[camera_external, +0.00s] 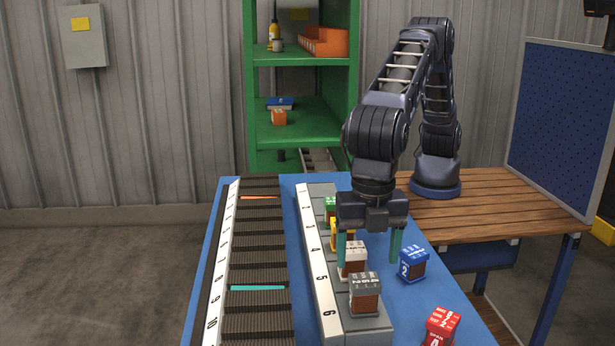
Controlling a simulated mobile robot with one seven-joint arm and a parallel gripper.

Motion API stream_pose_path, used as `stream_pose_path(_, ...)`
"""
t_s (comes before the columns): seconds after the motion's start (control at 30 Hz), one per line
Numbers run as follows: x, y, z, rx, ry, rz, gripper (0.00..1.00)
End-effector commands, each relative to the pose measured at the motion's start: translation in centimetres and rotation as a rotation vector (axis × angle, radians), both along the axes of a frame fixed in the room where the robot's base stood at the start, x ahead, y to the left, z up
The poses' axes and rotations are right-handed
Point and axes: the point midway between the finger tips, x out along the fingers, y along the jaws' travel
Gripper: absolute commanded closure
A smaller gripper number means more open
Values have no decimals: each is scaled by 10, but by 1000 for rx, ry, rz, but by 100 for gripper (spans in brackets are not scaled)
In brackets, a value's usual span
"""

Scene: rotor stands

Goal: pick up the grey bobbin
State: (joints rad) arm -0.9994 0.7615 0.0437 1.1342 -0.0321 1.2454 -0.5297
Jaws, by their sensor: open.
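The grey bobbin (365,294), a block with a grey top and brown front, stands upright near slot 6 at the near end of the grey stepped stand (325,275). My gripper (368,258) points down, its two teal fingers wide apart with nothing visibly held. It is behind and above the grey bobbin, over the stand's right side. A white-topped bobbin (353,258) stands just behind the grey one, beside the left finger; I cannot tell if they touch. A yellow bobbin (336,233) and a green bobbin (330,206) stand farther back, partly hidden.
A blue bobbin (413,265) and a red bobbin (440,326) stand on the blue table (405,318) to the right. A dark ribbed rack (255,264) with orange and teal strips lies left. Green shelves (302,90) stand behind. A wooden bench (490,205) is at right.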

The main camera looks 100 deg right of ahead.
Motion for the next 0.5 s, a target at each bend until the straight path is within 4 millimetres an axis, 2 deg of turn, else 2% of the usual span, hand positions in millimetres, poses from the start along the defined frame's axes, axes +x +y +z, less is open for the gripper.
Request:
stream_pose_path(0.2,-1,-1,-32,-2,2,1,27)
stream_pose_path(0.5,-1,-3,-53,-2,1,0,27)
